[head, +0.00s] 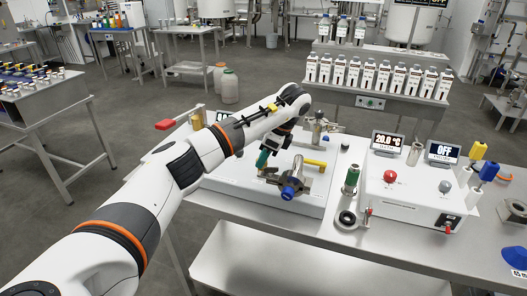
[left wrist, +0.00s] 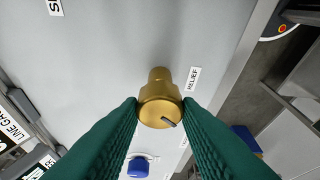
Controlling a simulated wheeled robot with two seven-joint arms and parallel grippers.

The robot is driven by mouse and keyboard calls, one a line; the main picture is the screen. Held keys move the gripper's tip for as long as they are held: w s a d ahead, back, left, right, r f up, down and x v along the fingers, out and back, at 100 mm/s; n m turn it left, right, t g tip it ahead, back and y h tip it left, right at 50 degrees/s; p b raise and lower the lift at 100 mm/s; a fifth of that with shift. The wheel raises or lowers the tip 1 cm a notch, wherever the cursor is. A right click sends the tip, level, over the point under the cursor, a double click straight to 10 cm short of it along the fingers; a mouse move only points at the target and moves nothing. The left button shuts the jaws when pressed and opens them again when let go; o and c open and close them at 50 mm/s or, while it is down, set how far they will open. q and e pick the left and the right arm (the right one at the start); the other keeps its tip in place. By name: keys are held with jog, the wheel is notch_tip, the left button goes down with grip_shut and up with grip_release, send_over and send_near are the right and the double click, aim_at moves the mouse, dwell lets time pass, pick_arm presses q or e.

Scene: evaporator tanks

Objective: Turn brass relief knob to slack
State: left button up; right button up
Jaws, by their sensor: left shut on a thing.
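The brass relief knob (left wrist: 160,110) is in the middle of the left wrist view, seen face-on. A dark mark on its face points to the lower right. The RELIEF label (left wrist: 193,78) is on the pale panel just right of it. My left gripper (left wrist: 161,106) has its green fingers closed on the knob's two sides. In the head view the same gripper (head: 264,158) reaches down over the white panel (head: 235,185), and the knob is too small or hidden to make out there. My right gripper is not in view.
Right beside the gripper in the head view are a grey valve body with a blue cap (head: 289,190) and a yellow handle (head: 316,163). A green-topped fitting (head: 352,178) and a white control box (head: 405,195) stand further right. A blue knob (left wrist: 138,167) shows below the relief knob.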

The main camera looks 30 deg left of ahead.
pick_arm(q)
jog(key=n, duration=0.1)
jog(key=n+g+h+p, duration=0.1)
jog(key=n, duration=0.1)
jog(key=shift+w+r+n, duration=0.15)
jog(key=shift+n, duration=0.15)
jog(key=shift+a+n+g+h+p, duration=0.1)
jog(key=shift+n+g+h+p, duration=0.35)
jog(key=shift+n, duration=1.05)
jog(key=o, duration=1)
jog(key=shift+c, duration=0.2)
